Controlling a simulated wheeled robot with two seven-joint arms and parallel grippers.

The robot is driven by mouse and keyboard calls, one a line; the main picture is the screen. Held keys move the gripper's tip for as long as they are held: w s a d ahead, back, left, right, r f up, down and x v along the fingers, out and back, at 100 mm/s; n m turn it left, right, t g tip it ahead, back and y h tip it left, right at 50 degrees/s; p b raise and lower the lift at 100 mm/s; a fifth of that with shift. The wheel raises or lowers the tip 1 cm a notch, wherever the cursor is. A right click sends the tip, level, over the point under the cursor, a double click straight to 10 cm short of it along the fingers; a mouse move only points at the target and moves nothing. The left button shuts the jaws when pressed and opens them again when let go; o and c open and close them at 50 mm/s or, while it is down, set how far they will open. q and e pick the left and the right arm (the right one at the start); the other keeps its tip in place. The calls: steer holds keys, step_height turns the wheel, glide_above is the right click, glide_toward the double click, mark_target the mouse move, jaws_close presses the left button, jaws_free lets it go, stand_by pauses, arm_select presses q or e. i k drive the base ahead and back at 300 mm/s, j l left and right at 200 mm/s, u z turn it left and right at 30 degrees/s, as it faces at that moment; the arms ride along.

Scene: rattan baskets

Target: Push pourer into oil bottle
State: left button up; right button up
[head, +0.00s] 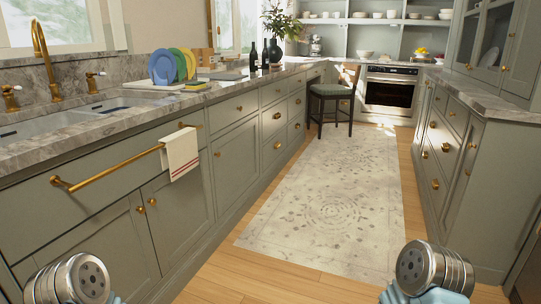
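Two slim dark bottles stand upright on the left counter, far from me: one bottle (253,57) and, just right of it, another bottle (265,57). Either could be the oil bottle; at this size I cannot tell which, or whether anything is in their necks. I cannot make out a pourer. Only metal, round-ended parts of my two arms show at the bottom left and bottom right corners. Neither gripper shows.
The marble counter (215,95) runs along the left, with a sink (45,124), colored plates (163,67) and a dark vase (275,50). A towel (180,152) hangs on a brass rail. A stool (333,91) stands farther back. The rug (330,200) lies clear between the cabinets.

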mark_target(254, 54)
steer(key=i+l+z, duration=0.1)
steer(key=i+z, duration=0.35)
steer(key=i, duration=1.45)
steer(key=i+u, duration=0.2)
steer(key=i, duration=0.3)
steer(key=i+l+u, duration=0.2)
steer(key=i, duration=0.25)
steer(key=i+l+u, duration=0.2)
steer(key=i, duration=0.3)
steer(key=i+l, duration=1.75)
steer(key=l, duration=0.15)
steer(key=u, duration=2.4)
